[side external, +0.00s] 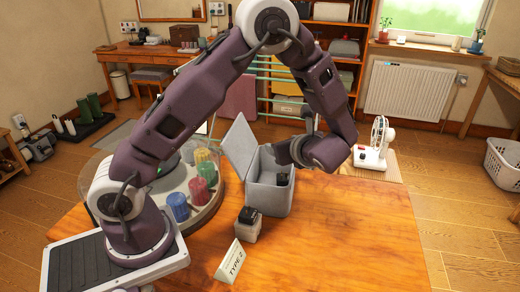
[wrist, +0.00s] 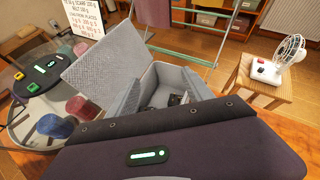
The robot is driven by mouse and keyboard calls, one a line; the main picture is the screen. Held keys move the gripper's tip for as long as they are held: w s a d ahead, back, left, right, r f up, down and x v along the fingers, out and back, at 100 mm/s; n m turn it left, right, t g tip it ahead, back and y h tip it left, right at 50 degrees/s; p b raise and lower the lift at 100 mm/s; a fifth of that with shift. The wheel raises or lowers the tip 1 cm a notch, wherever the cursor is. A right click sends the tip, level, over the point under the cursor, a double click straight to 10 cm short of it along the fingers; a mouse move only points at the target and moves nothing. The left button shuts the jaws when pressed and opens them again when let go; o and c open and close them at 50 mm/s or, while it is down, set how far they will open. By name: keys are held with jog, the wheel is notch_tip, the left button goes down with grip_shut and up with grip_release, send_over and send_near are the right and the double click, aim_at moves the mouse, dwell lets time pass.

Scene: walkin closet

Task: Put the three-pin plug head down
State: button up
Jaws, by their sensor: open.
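My gripper (side external: 298,152) hangs over the right side of an open grey fabric box (side external: 268,198), whose lid (side external: 238,148) stands up at the left. A pale block with a black top (side external: 248,225) stands on the table in front of the box. I cannot clearly identify the three-pin plug head.
A white card reading "TYPE 2" (side external: 230,262) stands near the table's front. A round clear-sided tray with coloured cylinders (side external: 190,205) is left of the box. A white fan (side external: 375,143) stands on a stool at the right. The table's right side (side external: 350,235) is clear.

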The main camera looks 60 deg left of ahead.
jog(key=s+d+r+n+g+h, duration=0.1)
jog(key=s+d+r+n+h, duration=0.15)
jog(key=s+r+n, duration=0.35)
jog(key=s+d+r+n+g+h, duration=0.1)
jog(key=s+r+n+h, duration=0.3)
jog(key=s, duration=0.5)
jog(key=s+d+r+n+t+h, duration=0.3)
jog(key=s+d+n+t+h, duration=0.1)
jog(key=s+d+n, duration=0.5)
jog(key=shift+d+t+h, duration=0.3)
jog(key=shift+d+h, duration=0.25)
jog(key=shift+h, duration=0.3)
